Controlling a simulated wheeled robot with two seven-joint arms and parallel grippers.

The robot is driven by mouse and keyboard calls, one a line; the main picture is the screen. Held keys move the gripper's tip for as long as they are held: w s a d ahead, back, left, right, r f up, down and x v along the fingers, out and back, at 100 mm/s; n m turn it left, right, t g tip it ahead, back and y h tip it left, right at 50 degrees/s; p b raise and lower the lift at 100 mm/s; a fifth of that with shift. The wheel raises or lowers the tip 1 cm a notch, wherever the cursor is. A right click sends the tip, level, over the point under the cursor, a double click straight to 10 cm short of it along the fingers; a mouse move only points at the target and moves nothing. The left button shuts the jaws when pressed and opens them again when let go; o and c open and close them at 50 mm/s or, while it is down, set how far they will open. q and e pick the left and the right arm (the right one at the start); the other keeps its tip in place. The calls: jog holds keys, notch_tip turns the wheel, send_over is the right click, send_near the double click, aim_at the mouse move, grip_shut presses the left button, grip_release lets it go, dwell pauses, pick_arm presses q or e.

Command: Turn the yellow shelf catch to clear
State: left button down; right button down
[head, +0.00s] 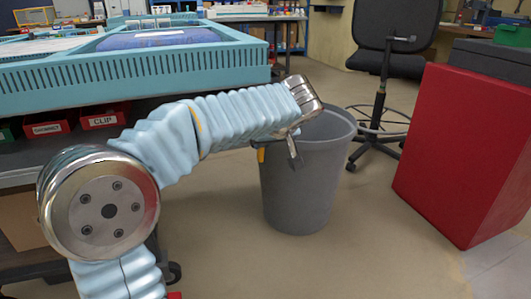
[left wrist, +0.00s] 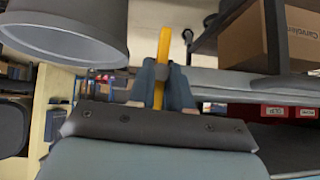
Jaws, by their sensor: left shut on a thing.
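The yellow catch (left wrist: 162,48) shows in the left wrist view as a straight yellow bar between the fingers of my left gripper (left wrist: 161,78), which is shut on it. In the head view a small yellow piece (head: 261,155) shows beside my left gripper (head: 291,150), in front of the grey bin. My arm and gripper hide most of the catch there, and I cannot see what it is mounted on. My right gripper is in neither view.
A grey bin (head: 310,190) stands just behind the gripper. A pale blue slotted tray (head: 140,77) lies on the bench at left, with red parts bins (head: 103,118) below. A red cabinet (head: 465,150) and a black chair (head: 397,30) are at right. The front floor is clear.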

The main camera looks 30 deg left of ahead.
pick_arm(q)
jog(key=shift+s+f+t+b, duration=0.1)
jog(key=shift+t+b, duration=0.2)
jog(key=shift+b, duration=0.2)
jog(key=c, duration=1.1)
grip_release()
jog(key=shift+c, duration=0.2)
jog(key=p+v, duration=0.2)
jog(key=v, duration=1.2)
jog(key=shift+a, duration=0.25)
